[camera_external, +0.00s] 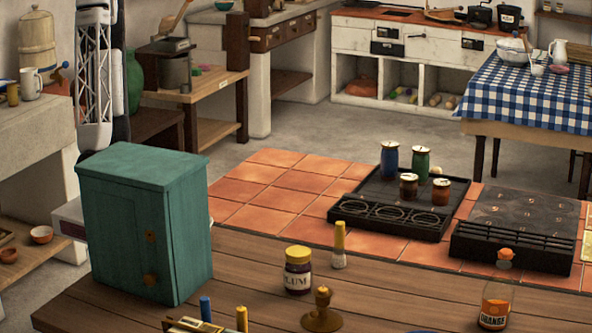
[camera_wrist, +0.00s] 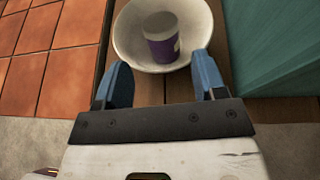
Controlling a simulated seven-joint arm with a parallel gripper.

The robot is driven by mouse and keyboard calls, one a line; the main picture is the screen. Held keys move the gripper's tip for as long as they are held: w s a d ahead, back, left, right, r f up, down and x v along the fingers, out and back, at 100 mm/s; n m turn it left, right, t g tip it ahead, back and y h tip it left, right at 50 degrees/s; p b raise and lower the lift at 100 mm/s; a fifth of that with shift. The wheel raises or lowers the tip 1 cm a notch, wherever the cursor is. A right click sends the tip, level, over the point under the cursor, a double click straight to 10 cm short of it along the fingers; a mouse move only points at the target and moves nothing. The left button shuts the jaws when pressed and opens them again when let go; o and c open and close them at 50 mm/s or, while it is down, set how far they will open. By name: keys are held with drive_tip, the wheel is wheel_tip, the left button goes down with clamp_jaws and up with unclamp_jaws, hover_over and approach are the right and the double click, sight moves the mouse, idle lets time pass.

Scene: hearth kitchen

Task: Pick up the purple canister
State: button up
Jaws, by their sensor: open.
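The purple canister (camera_wrist: 164,47), purple with a pale grey top, is inside a cream bowl (camera_wrist: 126,42) in the wrist view. It looks upright or slightly tilted; I cannot tell which. My gripper (camera_wrist: 160,76) is open, its two blue fingers apart at the near side of the bowl, with nothing between them. The canister is beyond the fingertips in the picture, roughly centred between them. In the external view the teal cabinet (camera_external: 130,235) hides the canister, the bowl and my fingers.
The teal cabinet stands close to the right of the bowl in the wrist view. Orange tiles (camera_wrist: 52,55) lie left. On the wooden counter are a plum jar (camera_external: 297,278), an orange jar (camera_external: 495,306) and a wooden stand (camera_external: 321,318). A black stove tray (camera_external: 390,217) holds several small jars.

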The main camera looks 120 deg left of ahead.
idle(0.3)
drive_tip(key=shift+x, duration=1.3)
drive_tip(key=shift+w, duration=0.1)
drive_tip(key=shift+x, duration=2.55)
drive_tip(key=shift+r, duration=0.1)
drive_tip(key=c, duration=0.7)
drive_tip(key=shift+c, duration=0.2)
drive_tip(key=shift+r, duration=0.1)
